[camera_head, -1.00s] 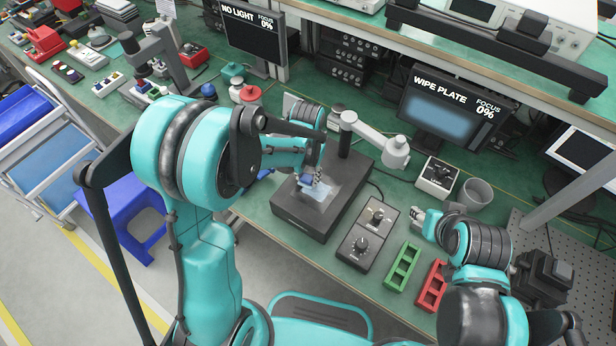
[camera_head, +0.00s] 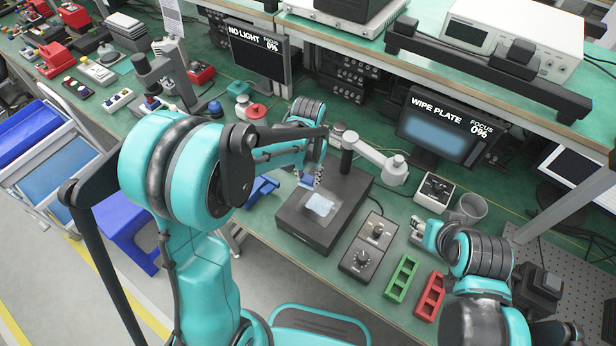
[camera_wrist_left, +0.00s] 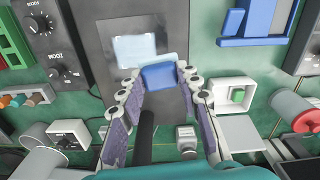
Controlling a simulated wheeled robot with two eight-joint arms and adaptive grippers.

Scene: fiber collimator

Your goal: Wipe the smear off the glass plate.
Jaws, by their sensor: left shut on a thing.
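The glass plate (camera_head: 335,208) lies on a dark box-shaped stage (camera_head: 297,221) in the head view. A pale whitish-blue smear (camera_head: 320,205) covers its middle; it also shows in the left wrist view (camera_wrist_left: 132,49). My left gripper (camera_wrist_left: 159,75) is shut on a blue wiper (camera_wrist_left: 158,77) with a paler pad at its front. The wiper is at the plate's edge, beside the smear; whether it touches the glass is unclear. In the head view my left gripper (camera_head: 313,181) is at the plate's far side. My right gripper (camera_head: 419,231) is over the bench at right, its jaws unclear.
A blue holder (camera_head: 262,190) stands left of the stage. A lamp arm (camera_head: 375,160) rises behind it. A two-knob box (camera_head: 369,243), green tray (camera_head: 401,279) and red tray (camera_head: 430,297) lie to its right. A monitor (camera_head: 440,128) reads "WIPE PLATE", focus 0%.

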